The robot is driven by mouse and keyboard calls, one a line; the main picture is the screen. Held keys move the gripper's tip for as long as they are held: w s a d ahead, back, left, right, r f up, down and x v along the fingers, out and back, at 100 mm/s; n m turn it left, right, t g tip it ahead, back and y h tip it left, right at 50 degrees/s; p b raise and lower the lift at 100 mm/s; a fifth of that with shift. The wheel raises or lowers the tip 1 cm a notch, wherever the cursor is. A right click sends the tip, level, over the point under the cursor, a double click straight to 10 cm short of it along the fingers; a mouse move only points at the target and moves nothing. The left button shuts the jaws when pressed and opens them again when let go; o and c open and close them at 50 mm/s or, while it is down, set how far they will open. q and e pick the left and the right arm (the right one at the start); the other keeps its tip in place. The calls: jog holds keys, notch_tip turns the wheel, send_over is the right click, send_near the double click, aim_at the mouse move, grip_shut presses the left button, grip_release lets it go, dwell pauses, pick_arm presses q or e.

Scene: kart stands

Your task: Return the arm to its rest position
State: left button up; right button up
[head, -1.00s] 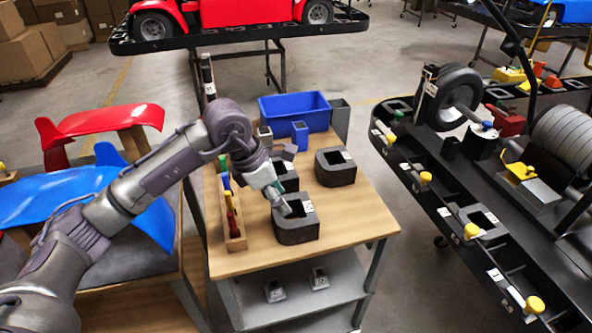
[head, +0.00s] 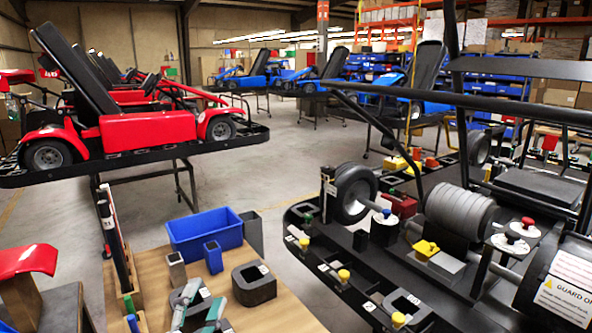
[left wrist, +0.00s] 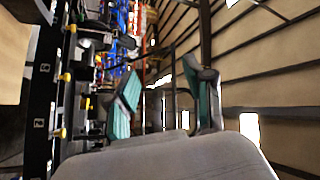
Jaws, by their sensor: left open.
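My left gripper (head: 199,308) shows at the bottom edge of the head view, with its two teal fingers apart and nothing between them. In that view it overlaps the wooden table top and a black holder, but the gap to them cannot be judged. In the left wrist view the open fingers (left wrist: 165,95) point out into the room, which appears turned on its side. The rest of my left arm is outside the head view. My right gripper is in neither view.
A black kart stand (head: 345,292) with wheels and yellow knobs is at right. A red kart (head: 150,130) stands behind.

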pick_arm(q)
jog(key=s+a+f+n+g+y, duration=0.3)
jog(key=s+f+n+g, duration=0.15)
jog(key=f, duration=0.35)
jog(key=s+a+f+n+g+y, duration=0.3)
jog(key=f+n+g, duration=0.15)
jog(key=f, duration=0.45)
jog(key=s+d+f+n+g+h, duration=0.1)
jog(key=s+f+g, duration=0.35)
jog(key=s, duration=0.45)
jog(key=s+f+n+g+h, duration=0.1)
jog(key=s+f+n+g, duration=0.1)
jog(key=s+f+g, duration=0.35)
jog(key=s+f, duration=0.2)
jog(key=f, duration=1.1)
jog(key=s+f, duration=0.2)
jog(key=f, duration=1.1)
jog(key=s+a+f, duration=0.2)
jog(key=s+f, duration=1.4)
jog(key=s, duration=0.1)
jog(key=shift+a+f+m+g, duration=0.3)
jog(key=shift+f+g, duration=0.1)
